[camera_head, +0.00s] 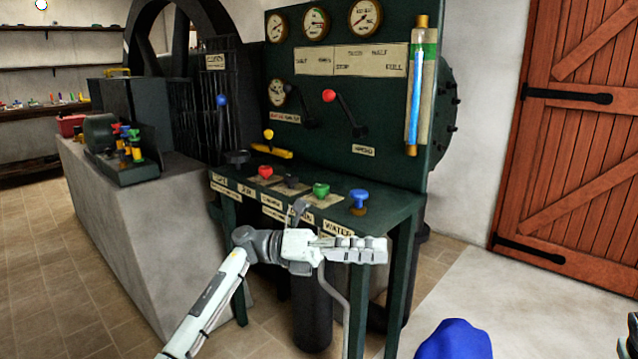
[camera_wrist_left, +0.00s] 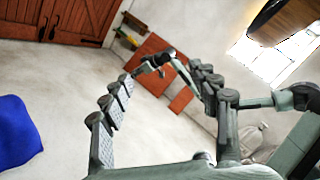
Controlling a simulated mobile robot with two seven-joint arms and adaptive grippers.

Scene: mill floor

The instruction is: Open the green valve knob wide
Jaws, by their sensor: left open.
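The green valve knob (camera_head: 321,190) stands on the sloped front ledge of the dark green console (camera_head: 400,207), between the red knob and the blue one. My left gripper (camera_head: 378,250) is open with its fingers pointing right, in front of the ledge's front edge and lower in the picture than the green knob. It is apart from the knob, with nothing seen between its fingers. In the left wrist view its jointed fingers (camera_wrist_left: 160,95) are spread; no knob shows there. A sliver at the head view's lower right edge may be my right gripper, too cut off to read.
A blue knob (camera_head: 359,198) and a red knob (camera_head: 265,173) flank the green one. A blue rounded object (camera_head: 455,341) is low at front right. Open floor lies before the wooden door (camera_head: 575,130).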

